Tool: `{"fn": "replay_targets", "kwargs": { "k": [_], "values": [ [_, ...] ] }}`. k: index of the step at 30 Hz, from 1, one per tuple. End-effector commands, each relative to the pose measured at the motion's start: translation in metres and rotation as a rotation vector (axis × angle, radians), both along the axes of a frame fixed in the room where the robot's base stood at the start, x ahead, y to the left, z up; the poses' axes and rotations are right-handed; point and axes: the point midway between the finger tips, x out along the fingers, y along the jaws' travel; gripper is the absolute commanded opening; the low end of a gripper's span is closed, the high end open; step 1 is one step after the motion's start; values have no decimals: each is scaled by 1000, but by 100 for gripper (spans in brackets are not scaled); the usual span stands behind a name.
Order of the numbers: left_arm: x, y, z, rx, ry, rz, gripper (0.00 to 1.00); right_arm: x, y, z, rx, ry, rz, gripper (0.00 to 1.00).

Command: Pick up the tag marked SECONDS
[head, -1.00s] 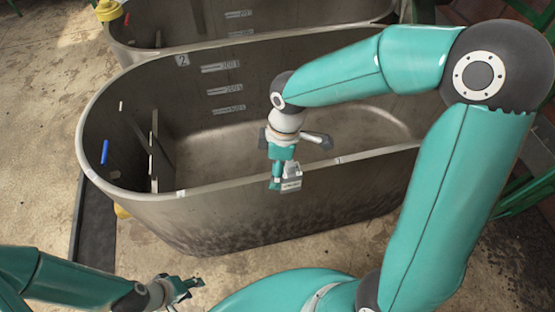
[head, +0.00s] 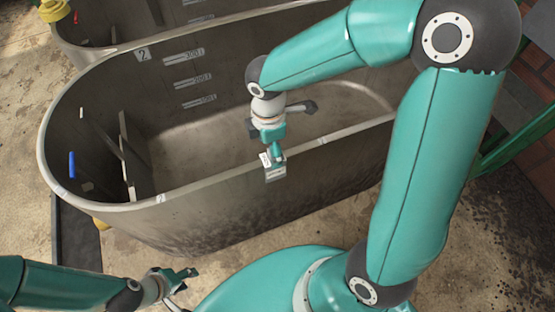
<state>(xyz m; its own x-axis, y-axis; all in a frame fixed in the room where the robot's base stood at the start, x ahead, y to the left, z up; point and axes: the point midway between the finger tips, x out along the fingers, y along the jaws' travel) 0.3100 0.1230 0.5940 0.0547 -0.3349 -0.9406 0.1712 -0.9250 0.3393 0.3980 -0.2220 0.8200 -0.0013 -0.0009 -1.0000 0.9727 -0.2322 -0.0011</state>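A small pale grey tag (head: 275,174) hangs at the near rim of the large grey tank, against its outer wall. Its lettering is too small to read, so I cannot confirm SECONDS. A small white piece shows at its upper left. My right gripper (head: 278,153) points down over the rim, just above the tag and overlapping it in the picture. I cannot tell whether its fingers touch or grip the tag. My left gripper (head: 187,277) is low at the left, outside the tank, with its fingers apart and nothing between them.
The grey tank (head: 215,205) has a number 2 plate and level marks on its far inner wall. A blue object (head: 72,165) is at its left inner wall. A yellow item (head: 53,10) sits on another tank behind. Green railing (head: 515,140) stands at the right.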

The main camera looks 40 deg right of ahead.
Motion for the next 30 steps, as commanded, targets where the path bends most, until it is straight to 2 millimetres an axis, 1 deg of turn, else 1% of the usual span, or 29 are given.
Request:
{"fn": "replay_targets", "kwargs": {
  "k": [5,10,13,16,23,30],
  "values": [
    [0,0,-1,0,0,0,40,-1,-2,-11,1,3,-2,75],
    [0,0,-3,0,0,0,40,-3,-8,-36,1,4,-1,75],
    [0,0,-5,0,0,0,40,-2,-8,-48,0,2,0,75],
    [0,0,-6,0,0,0,40,-2,-7,-54,1,1,0,75],
    [0,0,-6,0,0,0,40,-1,-7,-54,1,0,0,75],
    [0,0,-6,0,0,0,40,-1,-7,-54,1,-1,0,35]
  ]
}}
